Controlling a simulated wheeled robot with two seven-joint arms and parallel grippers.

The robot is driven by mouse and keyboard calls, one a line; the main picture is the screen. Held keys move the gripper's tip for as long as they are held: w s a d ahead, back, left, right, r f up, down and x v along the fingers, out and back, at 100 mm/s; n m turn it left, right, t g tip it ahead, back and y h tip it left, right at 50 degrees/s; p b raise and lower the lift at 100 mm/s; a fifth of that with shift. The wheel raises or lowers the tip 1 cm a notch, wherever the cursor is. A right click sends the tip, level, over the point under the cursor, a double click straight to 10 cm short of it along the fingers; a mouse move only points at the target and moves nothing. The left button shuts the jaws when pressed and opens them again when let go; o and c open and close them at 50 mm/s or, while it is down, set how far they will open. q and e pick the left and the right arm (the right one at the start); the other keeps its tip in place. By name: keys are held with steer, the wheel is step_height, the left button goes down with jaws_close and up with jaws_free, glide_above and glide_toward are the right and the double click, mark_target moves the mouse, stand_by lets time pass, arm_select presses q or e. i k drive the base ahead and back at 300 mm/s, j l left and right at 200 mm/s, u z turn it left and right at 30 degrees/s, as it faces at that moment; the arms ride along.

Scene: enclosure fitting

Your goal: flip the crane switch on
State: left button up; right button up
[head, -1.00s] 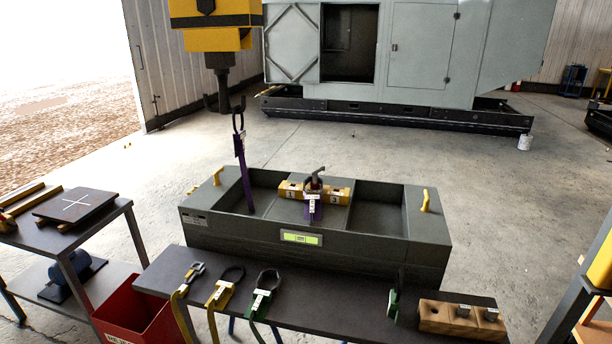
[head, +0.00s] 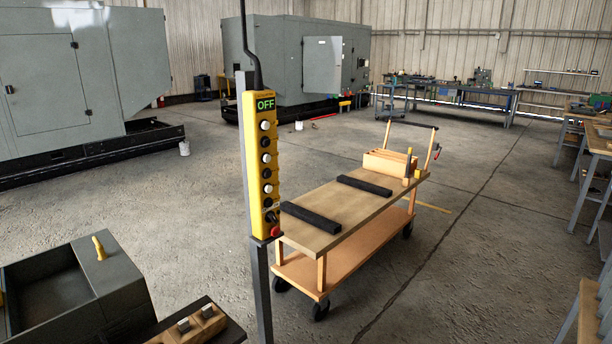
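The yellow crane control pendant (head: 260,165) hangs upright against a grey post in the middle of the head view. Its small display (head: 265,104) reads OFF in green. Several black and white round buttons run down its face. Near its bottom are a dark switch knob (head: 270,217) and a red button (head: 275,231). The exact position of the knob is too small to tell. Neither of my grippers is in view.
A wooden cart (head: 345,215) with two black strips and a wooden box stands just right of the post. A grey metal box (head: 100,252) and wooden block (head: 190,328) are at the lower left. Grey enclosures stand behind.

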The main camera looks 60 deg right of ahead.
mark_target(270, 217)
steer(key=z, duration=1.75)
